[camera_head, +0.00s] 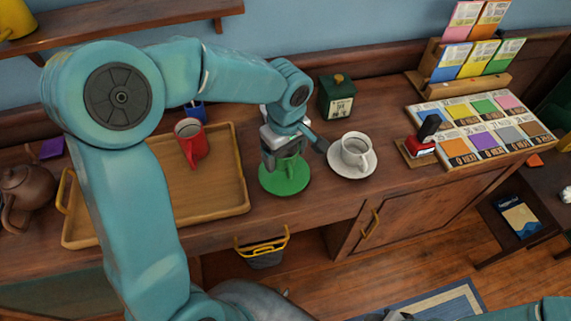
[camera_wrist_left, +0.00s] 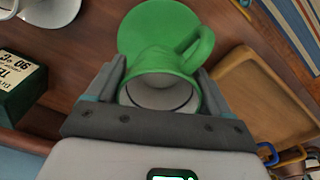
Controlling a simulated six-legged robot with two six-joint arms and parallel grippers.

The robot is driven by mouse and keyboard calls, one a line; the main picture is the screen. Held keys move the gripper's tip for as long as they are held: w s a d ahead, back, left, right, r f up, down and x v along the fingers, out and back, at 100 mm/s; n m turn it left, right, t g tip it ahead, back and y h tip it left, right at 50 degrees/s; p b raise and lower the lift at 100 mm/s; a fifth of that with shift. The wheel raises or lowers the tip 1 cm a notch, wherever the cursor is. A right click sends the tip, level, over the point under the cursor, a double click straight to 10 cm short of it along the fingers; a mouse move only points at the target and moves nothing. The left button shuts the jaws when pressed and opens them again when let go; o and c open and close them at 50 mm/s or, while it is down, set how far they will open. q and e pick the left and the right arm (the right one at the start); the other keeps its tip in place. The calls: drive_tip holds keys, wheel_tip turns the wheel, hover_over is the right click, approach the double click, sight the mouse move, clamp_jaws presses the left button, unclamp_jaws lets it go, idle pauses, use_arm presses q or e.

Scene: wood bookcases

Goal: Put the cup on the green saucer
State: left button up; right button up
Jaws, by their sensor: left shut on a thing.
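My left gripper (camera_head: 285,152) is shut on a green cup (camera_wrist_left: 165,62), which mostly hides behind the fingers in the head view. In the left wrist view the cup sits between the two fingers (camera_wrist_left: 160,85), with its mouth toward the camera and its handle to the upper right. The green saucer (camera_head: 284,187) lies on the counter directly below the gripper and also shows behind the cup in the left wrist view (camera_wrist_left: 140,30). I cannot tell whether the cup touches the saucer. My right gripper is not in view.
A white cup (camera_head: 356,153) on a white saucer (camera_head: 351,174) stands close to the right. A wooden tray (camera_head: 222,198) with a red cup (camera_head: 192,145) and a blue cup (camera_head: 196,110) is to the left. A dark green box (camera_head: 338,97) stands behind. A red stamp (camera_head: 420,146) is farther right.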

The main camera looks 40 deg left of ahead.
sight(285, 174)
use_arm(q)
drive_tip(key=shift+f, duration=2.3)
drive_tip(key=shift+d, duration=0.1)
drive_tip(key=shift+f+b, duration=0.2)
drive_tip(key=shift+b, duration=0.2)
drive_tip(key=o, duration=1)
drive_tip(key=shift+o, duration=0.2)
drive_tip(key=shift+r, duration=0.15)
drive_tip(key=shift+r+p, duration=0.25)
drive_tip(key=shift+p, duration=0.25)
wheel_tip(285, 174, up, 12)
drive_tip(key=shift+s+d+f, duration=0.2)
drive_tip(key=shift+s+d, duration=0.05)
